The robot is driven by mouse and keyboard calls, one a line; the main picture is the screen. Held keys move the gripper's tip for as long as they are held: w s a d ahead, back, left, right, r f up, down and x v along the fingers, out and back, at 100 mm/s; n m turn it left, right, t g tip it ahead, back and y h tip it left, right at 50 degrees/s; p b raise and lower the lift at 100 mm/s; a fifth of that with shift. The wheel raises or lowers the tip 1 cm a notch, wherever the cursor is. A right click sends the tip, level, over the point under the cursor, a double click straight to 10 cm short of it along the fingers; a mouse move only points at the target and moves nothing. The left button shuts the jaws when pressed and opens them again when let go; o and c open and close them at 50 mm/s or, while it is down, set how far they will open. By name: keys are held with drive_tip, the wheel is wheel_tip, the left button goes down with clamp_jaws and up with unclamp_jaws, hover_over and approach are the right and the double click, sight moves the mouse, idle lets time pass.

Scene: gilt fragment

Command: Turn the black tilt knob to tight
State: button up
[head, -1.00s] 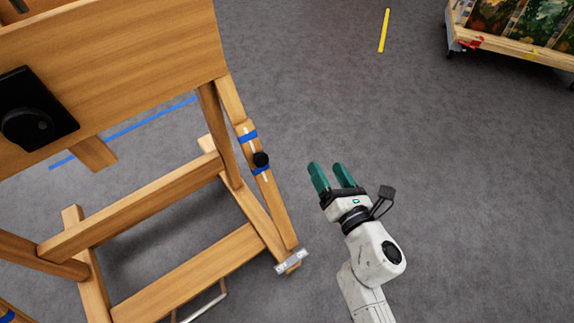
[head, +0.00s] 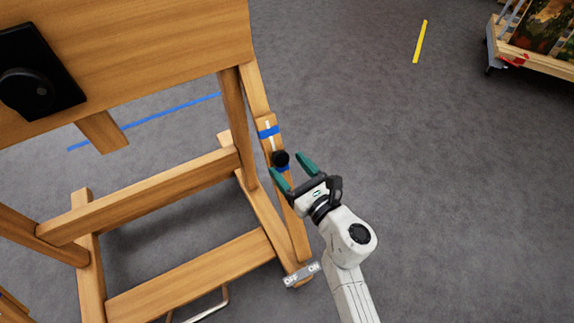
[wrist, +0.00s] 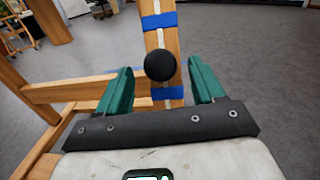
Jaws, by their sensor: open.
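The black tilt knob (head: 280,158) is a small round ball on the wooden side strut of the easel, between two bands of blue tape. In the wrist view the knob (wrist: 160,66) sits between the two green fingers, near the middle of the gap. My gripper (head: 291,166) is open, with a finger on either side of the knob in the head view. In the wrist view my gripper (wrist: 161,85) shows a gap on both sides of the knob. No contact is visible. Any tight marking at the knob cannot be made out.
The wooden easel frame (head: 170,275) fills the left, with a larger black knob on a plate (head: 38,75) on its board. A wheeled rack (head: 540,58) stands at top right. The grey floor (head: 460,200) is clear on the right.

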drive_tip(key=shift+x, duration=0.9)
drive_tip(key=c, duration=1)
drive_tip(key=shift+c, duration=0.2)
